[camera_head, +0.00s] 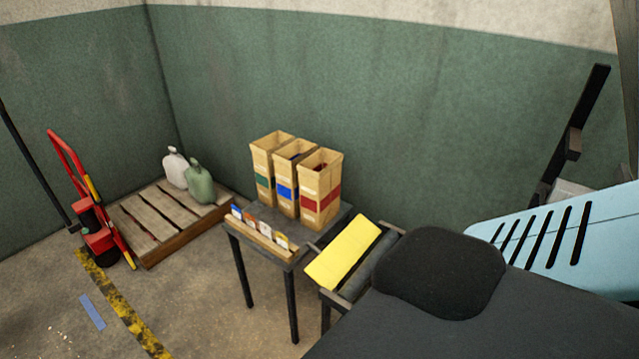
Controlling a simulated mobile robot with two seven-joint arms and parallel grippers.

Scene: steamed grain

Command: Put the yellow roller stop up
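The yellow roller stop (343,252) is a flat yellow plate at the near right of the small dark table. It lies at a slant across the end of a short frame with a dark roller (367,268) beside it. From this angle I cannot tell whether it is raised or lowered. Neither of my grippers is in view, and nothing is seen touching the plate.
Three tall boxes (319,190) and a row of small cards stand on the dark table (262,262). A dark rounded shape (440,272) lies right of the stop, near a light blue slotted panel (565,240). A pallet (160,222) with two jugs and a red hand truck (98,240) stand left.

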